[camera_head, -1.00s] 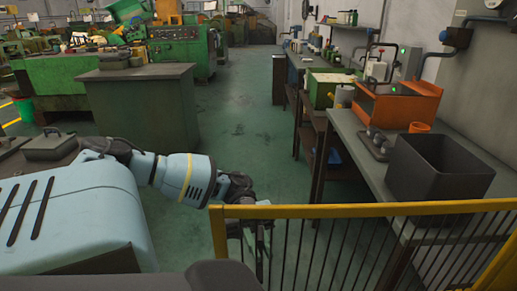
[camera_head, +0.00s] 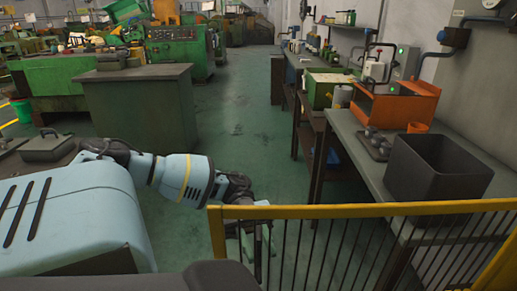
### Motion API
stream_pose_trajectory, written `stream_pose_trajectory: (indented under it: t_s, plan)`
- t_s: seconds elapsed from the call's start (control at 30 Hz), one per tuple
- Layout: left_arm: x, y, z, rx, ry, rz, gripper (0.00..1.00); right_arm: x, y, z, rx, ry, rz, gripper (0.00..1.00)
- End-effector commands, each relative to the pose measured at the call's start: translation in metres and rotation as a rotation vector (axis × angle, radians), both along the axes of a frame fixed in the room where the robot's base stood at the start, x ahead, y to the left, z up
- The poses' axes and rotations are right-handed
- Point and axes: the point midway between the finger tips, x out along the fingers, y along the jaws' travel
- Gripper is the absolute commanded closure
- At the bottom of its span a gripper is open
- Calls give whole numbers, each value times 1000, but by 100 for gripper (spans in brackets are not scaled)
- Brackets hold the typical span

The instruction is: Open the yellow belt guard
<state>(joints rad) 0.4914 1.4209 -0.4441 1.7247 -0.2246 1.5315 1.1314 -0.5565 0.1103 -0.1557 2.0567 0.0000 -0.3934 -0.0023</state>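The yellow belt guard (camera_head: 375,211) crosses the lower right of the head view, a yellow frame with thin dark upright bars. Its left post stands near the middle of the picture, and its lower part is cut off. My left arm comes in from the left, pale blue with a yellow ring. My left gripper (camera_head: 256,243) points down just right of the left post, at the guard's left end. The top rail and bars partly cover it. I cannot tell whether it touches the guard or whether its fingers are open. My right gripper is not in view.
A pale blue slotted housing (camera_head: 75,220) fills the lower left. A bench on the right holds a dark open bin (camera_head: 437,168) and an orange unit (camera_head: 397,106). A grey-topped green cabinet (camera_head: 137,105) stands at left. The green floor aisle (camera_head: 240,115) between is clear.

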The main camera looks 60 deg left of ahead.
Motion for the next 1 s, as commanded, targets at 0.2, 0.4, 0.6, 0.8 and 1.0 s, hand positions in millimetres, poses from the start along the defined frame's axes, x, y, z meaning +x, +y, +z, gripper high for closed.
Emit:
stream_pose_trajectory:
  t_s: [0.2, 0.4, 0.6, 0.8, 1.0]
  plan:
    - [5, 23, -2, 3, 0, 4, 71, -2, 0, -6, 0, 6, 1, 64]
    - [12, 54, -2, 2, 0, 4, 71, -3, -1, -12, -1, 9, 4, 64]
    - [15, 72, -1, 1, 1, 2, 71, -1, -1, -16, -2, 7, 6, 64]
    - [15, 76, 0, 1, 0, 1, 71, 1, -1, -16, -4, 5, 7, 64]
    - [15, 76, 0, 1, 0, 1, 71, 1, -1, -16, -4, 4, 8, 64]
